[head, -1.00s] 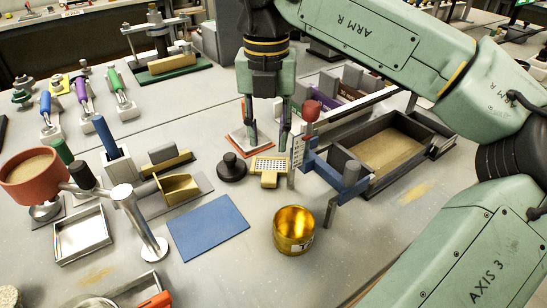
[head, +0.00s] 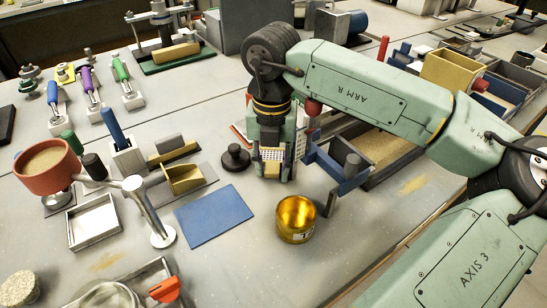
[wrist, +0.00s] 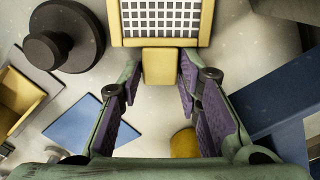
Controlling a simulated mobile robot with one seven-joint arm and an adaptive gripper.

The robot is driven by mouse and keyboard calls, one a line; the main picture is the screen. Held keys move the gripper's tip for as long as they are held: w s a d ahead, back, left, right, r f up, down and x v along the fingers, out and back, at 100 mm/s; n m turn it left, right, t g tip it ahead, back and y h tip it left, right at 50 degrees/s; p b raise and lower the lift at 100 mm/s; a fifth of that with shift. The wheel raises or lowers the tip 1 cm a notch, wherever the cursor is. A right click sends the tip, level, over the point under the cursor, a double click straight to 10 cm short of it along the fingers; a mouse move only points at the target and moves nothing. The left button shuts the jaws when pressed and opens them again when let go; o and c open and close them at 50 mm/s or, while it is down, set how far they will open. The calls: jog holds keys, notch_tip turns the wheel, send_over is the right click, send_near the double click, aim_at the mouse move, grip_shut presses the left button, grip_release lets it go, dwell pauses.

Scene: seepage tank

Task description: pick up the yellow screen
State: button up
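The yellow screen (head: 270,155) has a yellow frame around a white and black grid, with a yellow block-like tab on its near side. In the wrist view the screen (wrist: 165,42) is at the top, and its far part is cut off by the picture edge. My gripper (wrist: 160,76) is open, with its purple-padded fingers on either side of the tab and a narrow gap seen on each side. In the head view my gripper (head: 272,166) is low over the screen, and its fingers partly hide it.
A black knobbed weight (head: 235,158) stands close left of the screen. A blue stand (head: 338,174) is close on the right. A gold tin (head: 296,220) and a flat blue mat (head: 214,215) lie nearer the front. Some bare tabletop lies between them.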

jog(key=shift+c, duration=0.4)
grip_shut()
jog(key=shift+a+r+b, duration=0.1)
jog(key=shift+r+b, duration=0.05)
jog(key=shift+b, duration=0.15)
